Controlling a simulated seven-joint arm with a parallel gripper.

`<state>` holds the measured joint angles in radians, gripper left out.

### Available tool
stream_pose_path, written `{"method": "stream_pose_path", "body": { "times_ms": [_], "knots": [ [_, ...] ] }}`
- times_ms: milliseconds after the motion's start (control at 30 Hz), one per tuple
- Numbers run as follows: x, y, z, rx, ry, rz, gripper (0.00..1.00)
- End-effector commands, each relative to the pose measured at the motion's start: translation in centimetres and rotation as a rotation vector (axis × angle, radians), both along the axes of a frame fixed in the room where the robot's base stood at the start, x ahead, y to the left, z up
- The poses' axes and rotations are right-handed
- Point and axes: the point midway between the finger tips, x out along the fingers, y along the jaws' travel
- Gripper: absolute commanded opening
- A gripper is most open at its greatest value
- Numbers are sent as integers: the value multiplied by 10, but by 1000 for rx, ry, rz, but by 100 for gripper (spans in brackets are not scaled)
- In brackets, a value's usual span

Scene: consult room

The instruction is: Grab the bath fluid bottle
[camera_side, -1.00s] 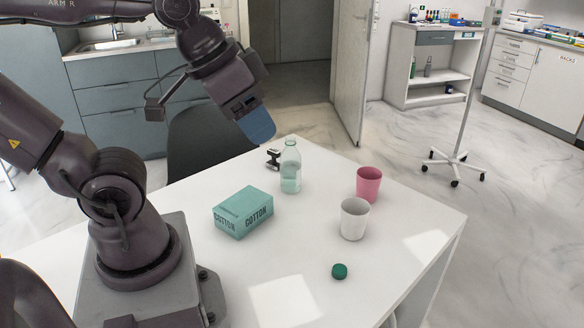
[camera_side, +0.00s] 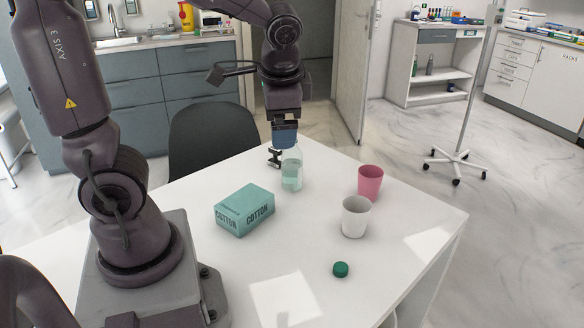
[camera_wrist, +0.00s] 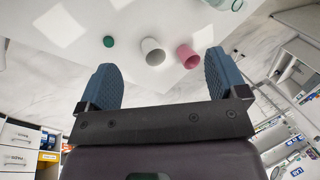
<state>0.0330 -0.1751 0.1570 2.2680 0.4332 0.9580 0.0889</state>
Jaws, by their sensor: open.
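The clear bottle (camera_side: 291,177) with pale green liquid stands upright on the white table, beyond the cotton box. Its neck is hidden by my gripper (camera_side: 284,135) in the side view. My gripper points down at about the height of the bottle's top. In the wrist view, my gripper (camera_wrist: 159,60) has its two blue fingers wide apart with nothing gripped between them. Part of the bottle (camera_wrist: 226,4) shows at the top right edge there, outside the fingers. A green cap (camera_side: 340,269) lies apart near the table's front.
A teal cotton box (camera_side: 244,210) sits left of the bottle. A pink cup (camera_side: 369,183) and a white cup (camera_side: 355,217) stand to its right. A small black object (camera_side: 274,158) is close beside the bottle. A dark chair (camera_side: 213,140) stands behind the table.

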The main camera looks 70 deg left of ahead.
Motion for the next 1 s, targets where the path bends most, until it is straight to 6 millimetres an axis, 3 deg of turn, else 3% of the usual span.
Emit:
{"method": "stream_pose_path", "body": {
  "times_ms": [300, 600, 800, 1000],
  "knots": [
    [45, 90, -63, 372, 455, -181, 91],
    [80, 164, -122, 739, 913, -447, 91],
    [100, 193, -155, 938, 1163, -635, 91],
    [110, 202, -172, 1027, 1269, -730, 91]
  ]
}}
